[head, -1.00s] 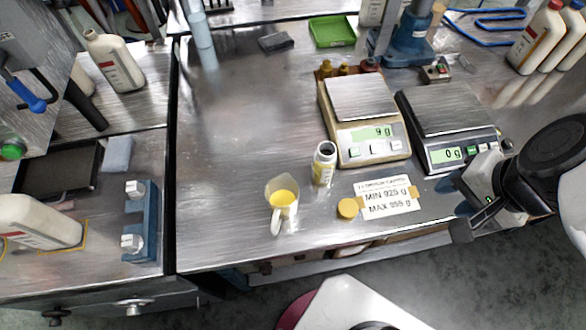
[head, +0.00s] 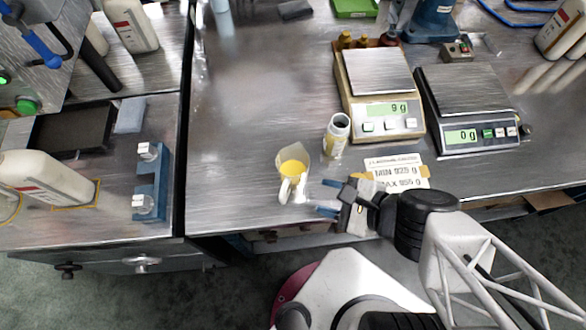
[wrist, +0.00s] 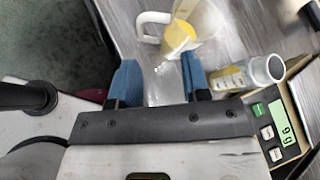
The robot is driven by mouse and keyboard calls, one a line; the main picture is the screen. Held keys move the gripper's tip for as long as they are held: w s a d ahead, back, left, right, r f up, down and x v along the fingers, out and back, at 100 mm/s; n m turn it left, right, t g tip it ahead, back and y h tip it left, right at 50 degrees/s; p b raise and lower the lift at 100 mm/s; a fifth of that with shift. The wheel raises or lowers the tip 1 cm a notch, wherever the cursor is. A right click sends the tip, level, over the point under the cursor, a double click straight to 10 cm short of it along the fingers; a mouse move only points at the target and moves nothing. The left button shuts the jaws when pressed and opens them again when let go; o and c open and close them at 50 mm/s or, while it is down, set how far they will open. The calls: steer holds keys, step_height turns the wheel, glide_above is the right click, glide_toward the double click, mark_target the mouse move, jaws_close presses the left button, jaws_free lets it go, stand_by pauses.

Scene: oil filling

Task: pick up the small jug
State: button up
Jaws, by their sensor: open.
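The small jug (head: 291,172) is a clear jug with yellow liquid in it, standing upright near the front edge of the steel table. Its white handle points toward the front edge. In the wrist view the jug (wrist: 186,32) shows at the top, beyond the fingertips, with its handle to the left. My gripper (head: 328,197) has blue fingers and is open and empty, just right of the jug and apart from it. In the wrist view the two blue fingers (wrist: 160,80) stand apart with nothing between them.
A bottle (head: 336,136) with a yellow label stands open right of the jug. A paper label (head: 398,172) lies near my gripper. The table left of the jug is clear.

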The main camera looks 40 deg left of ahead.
mark_target(285, 201)
steer(key=s+a+f+m+y, duration=0.1)
steer(key=s+f+m, duration=0.2)
steer(key=f+m, duration=0.1)
steer(key=shift+s+a+f+m+t+y, duration=0.2)
steer(key=shift+a+f+m+t+y, duration=0.15)
steer(key=shift+f, duration=0.4)
steer(key=shift+a+f, duration=0.1)
steer(key=shift+a, duration=0.15)
steer(key=shift+x, duration=1.1)
steer(key=shift+a, duration=0.2)
steer(key=shift+x, duration=2.4)
steer(key=shift+d+f, duration=0.1)
steer(key=shift+f, duration=0.1)
jaws_close()
